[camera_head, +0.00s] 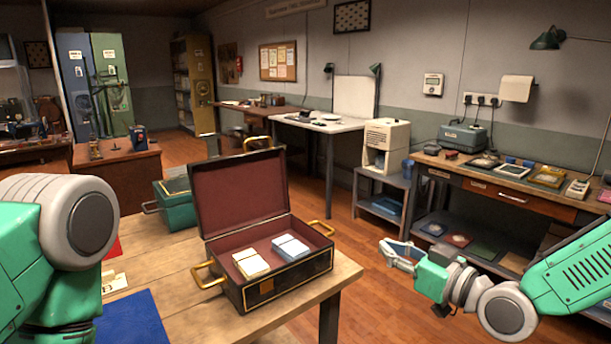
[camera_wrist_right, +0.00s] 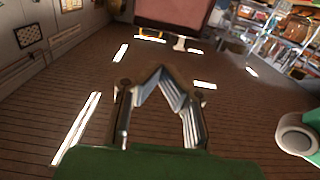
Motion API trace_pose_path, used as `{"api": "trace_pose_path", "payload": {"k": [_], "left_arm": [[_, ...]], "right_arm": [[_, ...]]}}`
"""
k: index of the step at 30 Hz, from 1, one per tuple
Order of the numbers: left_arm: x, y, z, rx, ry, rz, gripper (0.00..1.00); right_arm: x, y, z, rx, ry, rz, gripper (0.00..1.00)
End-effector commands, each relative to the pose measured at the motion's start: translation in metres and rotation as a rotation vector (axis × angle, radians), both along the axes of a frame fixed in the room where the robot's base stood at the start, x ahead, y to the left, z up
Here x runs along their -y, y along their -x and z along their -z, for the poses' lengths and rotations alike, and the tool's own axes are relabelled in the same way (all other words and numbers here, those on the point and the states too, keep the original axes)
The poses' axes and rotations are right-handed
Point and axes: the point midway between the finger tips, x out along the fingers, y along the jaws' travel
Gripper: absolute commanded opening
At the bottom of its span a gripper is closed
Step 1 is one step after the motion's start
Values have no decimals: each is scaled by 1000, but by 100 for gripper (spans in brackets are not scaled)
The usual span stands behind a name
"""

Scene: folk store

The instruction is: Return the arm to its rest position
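My right arm (camera_head: 575,275) comes in from the right edge in the head view. Its gripper (camera_head: 392,255) hangs in open air over the floor, to the right of the wooden table and apart from it. In the right wrist view the two fingers of the gripper (camera_wrist_right: 161,70) meet at their tips, with nothing seen between them. My left arm (camera_head: 60,235) fills the left edge of the head view. Its gripper is out of view.
An open dark case (camera_head: 290,285) with two pale stacks inside stands on the wooden table (camera_head: 150,265). A green box (camera_head: 178,205) sits behind it. A workbench (camera_head: 510,190) with tools runs along the right wall. The brown floor between table and bench is clear.

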Motion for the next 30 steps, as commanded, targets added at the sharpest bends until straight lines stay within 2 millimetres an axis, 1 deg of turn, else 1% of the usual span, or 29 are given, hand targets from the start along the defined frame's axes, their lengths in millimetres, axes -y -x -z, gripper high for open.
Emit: {"api": "trace_pose_path", "payload": {"k": [1,5,8,13,17,18,20,21,23,24,26,27,30], "left_arm": [[0,-1,0,2,0,0,40],[0,-1,1,3,0,1,40],[0,-1,1,3,0,1,40],[1,-1,2,2,1,1,40],[1,-1,3,2,1,1,40],[1,-1,3,2,1,1,40],[1,-1,4,2,1,1,40],[0,-1,5,2,1,1,40],[0,-1,6,2,0,1,40],[0,-1,6,2,0,1,40],[0,-1,7,2,0,1,40],[0,-1,7,2,0,1,40],[0,-1,8,2,0,1,40]], "right_arm": [[0,3,11,-28,4,1,0],[1,11,38,-107,11,4,0],[-1,22,60,-175,24,7,0],[-3,49,108,-326,55,19,0],[-2,80,157,-487,95,41,0],[0,94,175,-549,112,52,0],[4,119,204,-652,147,73,0],[9,139,225,-731,173,94,0],[20,173,255,-854,220,133,0],[29,197,273,-931,254,164,0],[45,232,295,-1043,307,215,0],[57,254,307,-1110,342,252,0],[86,303,326,-1248,424,345,0]]}}
